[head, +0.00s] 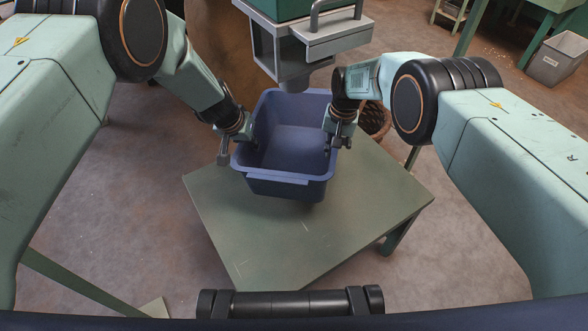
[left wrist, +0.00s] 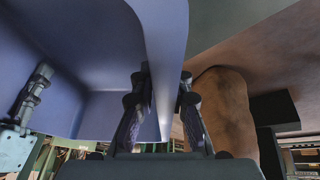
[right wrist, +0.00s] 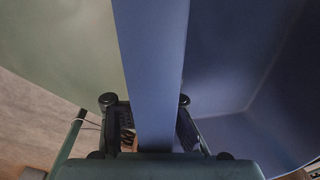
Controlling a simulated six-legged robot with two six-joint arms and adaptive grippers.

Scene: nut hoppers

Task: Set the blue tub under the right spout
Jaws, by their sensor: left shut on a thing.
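The blue tub (head: 290,150) is over the small green table, open side up, with its near side toward me. I cannot tell if its base touches the table. My left gripper (head: 246,137) is shut on the tub's left wall, also seen in the left wrist view (left wrist: 165,95). My right gripper (head: 333,142) is at the right wall; in the right wrist view its fingers (right wrist: 148,112) straddle the wall, with a gap on one side. Its grip looks open.
The green table (head: 300,240) has clear room at its front and right. A green and grey hopper body (head: 310,35) stands above the spout. A brown sack-like shape (head: 215,40) is behind my left arm. A wicker basket (head: 376,120) is behind the right gripper. A grey bin (head: 557,60) is far right.

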